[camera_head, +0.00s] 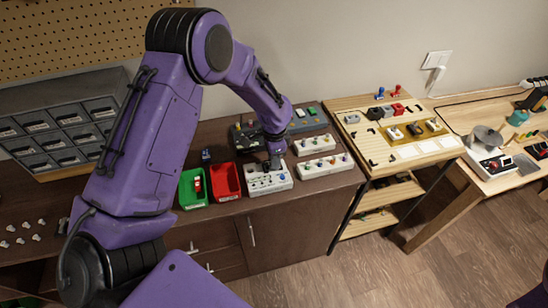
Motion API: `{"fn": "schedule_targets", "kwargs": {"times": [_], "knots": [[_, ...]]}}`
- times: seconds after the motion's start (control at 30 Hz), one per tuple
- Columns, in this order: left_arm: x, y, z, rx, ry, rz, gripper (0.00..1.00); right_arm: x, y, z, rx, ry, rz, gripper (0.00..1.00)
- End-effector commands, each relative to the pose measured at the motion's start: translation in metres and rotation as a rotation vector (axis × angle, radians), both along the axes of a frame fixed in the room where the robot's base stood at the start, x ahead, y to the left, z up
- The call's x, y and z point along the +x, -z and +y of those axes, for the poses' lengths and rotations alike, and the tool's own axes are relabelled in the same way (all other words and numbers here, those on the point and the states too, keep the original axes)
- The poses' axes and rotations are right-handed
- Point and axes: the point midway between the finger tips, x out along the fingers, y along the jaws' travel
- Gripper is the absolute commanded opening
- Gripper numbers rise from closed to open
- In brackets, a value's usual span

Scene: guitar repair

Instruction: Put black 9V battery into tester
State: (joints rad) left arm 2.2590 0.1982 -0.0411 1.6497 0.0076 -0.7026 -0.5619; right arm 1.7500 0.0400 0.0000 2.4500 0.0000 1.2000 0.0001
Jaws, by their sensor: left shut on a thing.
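My left gripper (275,160) reaches down from above over a white box with knobs (262,184), which may be the tester. The gripper is shut on a small dark thing, likely the black 9V battery, mostly hidden by the fingers. It is at the back part of the box; I cannot tell whether the thing touches the box or sits in it. My right gripper is not in view.
A green bin (193,202) with red and white items and a red bin (225,182) stand left of the box. More white knobbed boxes (325,165) stand to the right. Beyond are a light wooden bench (352,101) and a drawer cabinet (50,92).

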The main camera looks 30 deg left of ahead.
Motion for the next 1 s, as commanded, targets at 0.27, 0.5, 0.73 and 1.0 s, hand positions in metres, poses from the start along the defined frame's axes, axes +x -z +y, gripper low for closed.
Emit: {"fn": "schedule_targets", "kwargs": {"times": [0.27, 0.5, 0.73, 1.0], "knots": [[-0.0001, -0.0008, -0.0002, 0.000, 0.000, 0.000, 0.03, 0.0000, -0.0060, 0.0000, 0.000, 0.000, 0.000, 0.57], [-0.0001, -0.0001, -0.0002, 0.000, 0.000, 0.000, 0.03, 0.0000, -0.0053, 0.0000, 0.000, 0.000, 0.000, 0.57], [-0.0001, 0.0040, -0.0002, -0.001, 0.000, -0.001, 0.03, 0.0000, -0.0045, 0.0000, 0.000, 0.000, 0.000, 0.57], [-0.0002, 0.0040, -0.0002, -0.001, 0.000, -0.001, 0.03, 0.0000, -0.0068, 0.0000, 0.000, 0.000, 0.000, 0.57]]}}
